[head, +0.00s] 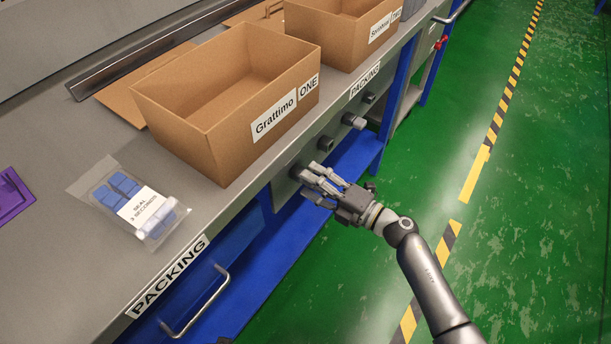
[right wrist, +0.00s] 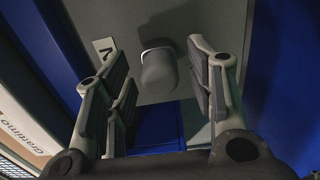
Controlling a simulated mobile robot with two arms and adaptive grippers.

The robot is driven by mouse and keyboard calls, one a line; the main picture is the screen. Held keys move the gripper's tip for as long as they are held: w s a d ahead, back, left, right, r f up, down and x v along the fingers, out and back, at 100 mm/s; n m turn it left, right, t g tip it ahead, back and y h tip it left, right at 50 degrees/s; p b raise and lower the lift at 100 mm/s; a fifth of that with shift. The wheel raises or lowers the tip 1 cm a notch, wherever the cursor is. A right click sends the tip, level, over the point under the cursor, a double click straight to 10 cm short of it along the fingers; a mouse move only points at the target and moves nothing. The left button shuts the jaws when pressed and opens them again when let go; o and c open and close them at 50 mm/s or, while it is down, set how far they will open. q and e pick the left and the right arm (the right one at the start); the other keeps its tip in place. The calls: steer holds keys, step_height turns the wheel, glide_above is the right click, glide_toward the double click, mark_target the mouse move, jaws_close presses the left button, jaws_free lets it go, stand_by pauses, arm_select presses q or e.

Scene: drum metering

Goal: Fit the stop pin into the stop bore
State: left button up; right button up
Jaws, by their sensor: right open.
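My right gripper (head: 316,182) is in front of the grey panel under the bench edge, with its fingers spread and pointing at the panel. In the right wrist view a rounded grey knob-like piece (right wrist: 159,71) sticks out of the panel between the open fingers, with a clear gap on both sides. A label reading 7 (right wrist: 105,48) is beside it. I cannot tell whether this piece is the stop pin. The stop bore cannot be made out in either view. My left gripper is not in view.
More grey knobs (head: 353,121) stick out along the panel. An open cardboard box (head: 214,138) stands on the bench (head: 150,240) above, with a second box (head: 345,50) behind it. A bag of blue pieces (head: 125,200) lies at left. The green floor (head: 530,230) at right is clear.

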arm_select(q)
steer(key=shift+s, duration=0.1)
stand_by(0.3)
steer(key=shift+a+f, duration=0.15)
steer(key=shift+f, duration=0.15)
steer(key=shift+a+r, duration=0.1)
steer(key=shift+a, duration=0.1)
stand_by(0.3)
arm_select(e)
jaws_close()
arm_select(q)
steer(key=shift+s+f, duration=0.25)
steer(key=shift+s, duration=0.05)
